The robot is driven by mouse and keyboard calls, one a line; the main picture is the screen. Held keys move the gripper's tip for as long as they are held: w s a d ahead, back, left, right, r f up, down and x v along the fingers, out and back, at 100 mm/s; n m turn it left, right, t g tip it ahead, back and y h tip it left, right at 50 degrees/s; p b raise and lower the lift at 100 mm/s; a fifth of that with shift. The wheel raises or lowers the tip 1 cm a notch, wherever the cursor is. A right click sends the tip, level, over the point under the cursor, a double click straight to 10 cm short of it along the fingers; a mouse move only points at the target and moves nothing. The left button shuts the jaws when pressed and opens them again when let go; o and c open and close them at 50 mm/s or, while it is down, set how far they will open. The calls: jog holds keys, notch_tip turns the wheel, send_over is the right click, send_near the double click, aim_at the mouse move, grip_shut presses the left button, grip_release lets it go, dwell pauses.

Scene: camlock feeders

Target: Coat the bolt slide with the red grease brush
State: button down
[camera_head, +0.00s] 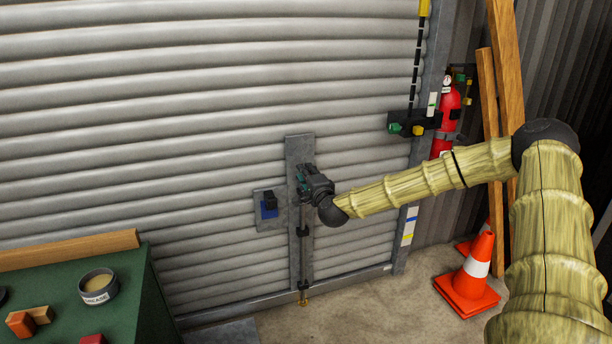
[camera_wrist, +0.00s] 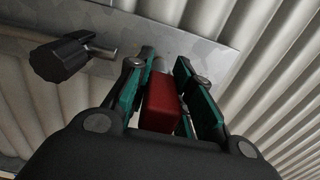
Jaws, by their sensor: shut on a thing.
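My gripper (camera_head: 304,181) is at the upright grey metal strip on the roller shutter, hiding part of it. In the wrist view its teal fingers (camera_wrist: 164,66) are shut on a red block-shaped handle (camera_wrist: 161,104), which I take for the red grease brush. Its pale far end is close to the metal plate (camera_wrist: 195,45); I cannot tell whether it touches. A dark knob on a metal stem (camera_wrist: 62,58) sticks out to the left of the fingers. Below my gripper, a thin upright rod (camera_head: 304,262) with dark brackets runs down the strip to a brass-coloured end near the floor.
A blue-and-black latch piece (camera_head: 269,206) sits on a small plate left of the strip. A green bench (camera_head: 143,290) at lower left bears a grease pot (camera_head: 98,287) and small blocks. A fire extinguisher (camera_head: 447,118), planks (camera_head: 506,60) and an orange cone (camera_head: 471,276) stand at right.

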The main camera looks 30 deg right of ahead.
jog(key=shift+r+p, duration=1.5)
jog(key=shift+r, duration=0.7)
jog(key=shift+r, duration=0.1)
jog(key=shift+r+p, duration=1.5)
jog(key=shift+r, duration=0.6)
jog(key=shift+f, duration=0.15)
jog(key=shift+f+b, duration=1.7)
jog(key=shift+f, duration=0.4)
jog(key=shift+f+b, duration=1.55)
jog(key=shift+f, duration=0.55)
